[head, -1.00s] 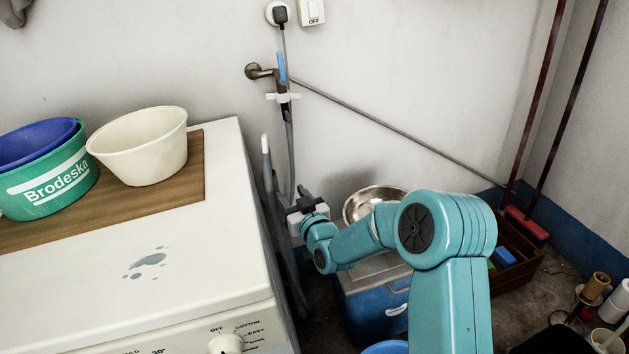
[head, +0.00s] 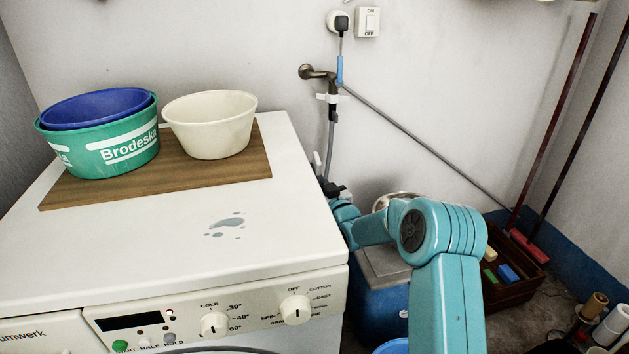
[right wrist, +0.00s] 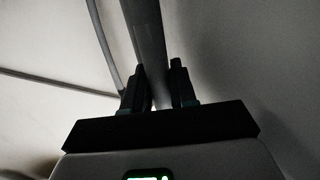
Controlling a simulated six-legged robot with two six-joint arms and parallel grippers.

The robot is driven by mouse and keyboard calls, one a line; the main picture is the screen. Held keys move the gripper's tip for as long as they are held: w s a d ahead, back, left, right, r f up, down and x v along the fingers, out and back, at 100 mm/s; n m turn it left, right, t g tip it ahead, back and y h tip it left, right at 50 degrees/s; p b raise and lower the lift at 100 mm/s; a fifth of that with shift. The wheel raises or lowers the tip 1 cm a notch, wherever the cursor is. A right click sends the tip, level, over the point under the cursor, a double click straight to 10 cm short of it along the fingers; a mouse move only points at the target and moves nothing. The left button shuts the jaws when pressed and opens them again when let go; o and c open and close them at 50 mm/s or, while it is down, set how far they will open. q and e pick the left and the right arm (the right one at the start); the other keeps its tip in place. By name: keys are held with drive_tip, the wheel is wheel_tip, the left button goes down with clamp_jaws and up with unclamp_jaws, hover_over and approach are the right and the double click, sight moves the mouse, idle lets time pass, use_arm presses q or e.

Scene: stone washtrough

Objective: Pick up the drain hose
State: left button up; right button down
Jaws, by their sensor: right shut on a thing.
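The drain hose is a grey tube standing behind the right back corner of the washing machine (head: 150,240). In the head view only its pale upper end (head: 317,159) shows above the machine's edge; the rest is hidden by the machine and my arm. My right gripper (head: 333,190) is at that corner, partly hidden. In the right wrist view the thick grey drain hose (right wrist: 146,40) runs between the two dark fingers of my right gripper (right wrist: 158,88), which are shut on it. My left gripper is not in view.
A thinner grey hose (head: 331,135) hangs from the wall tap (head: 318,73), close to the gripper. A cream bowl (head: 212,125) and a green tub (head: 120,150) stand on a wooden board (head: 225,178) on the machine. A blue cooler box (head: 380,295) stands below my arm.

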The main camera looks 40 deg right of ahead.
sight(318, 164)
drive_tip(key=shift+r, duration=0.5)
drive_tip(key=r+p, duration=0.1)
drive_tip(key=r, duration=0.3)
drive_tip(key=r+p, duration=0.1)
drive_tip(key=r, duration=0.3)
drive_tip(key=s+r+p, duration=0.1)
drive_tip(key=r, duration=0.2)
drive_tip(key=shift+a+r, duration=0.3)
drive_tip(key=shift+r, duration=0.1)
drive_tip(key=v, duration=1.2)
wheel_tip(318, 164, up, 11)
drive_tip(key=s+p, duration=0.1)
drive_tip(key=p, duration=0.5)
drive_tip(key=shift+s+a+p, duration=0.3)
drive_tip(key=shift+s+p, duration=0.1)
drive_tip(key=shift+d+f, duration=0.1)
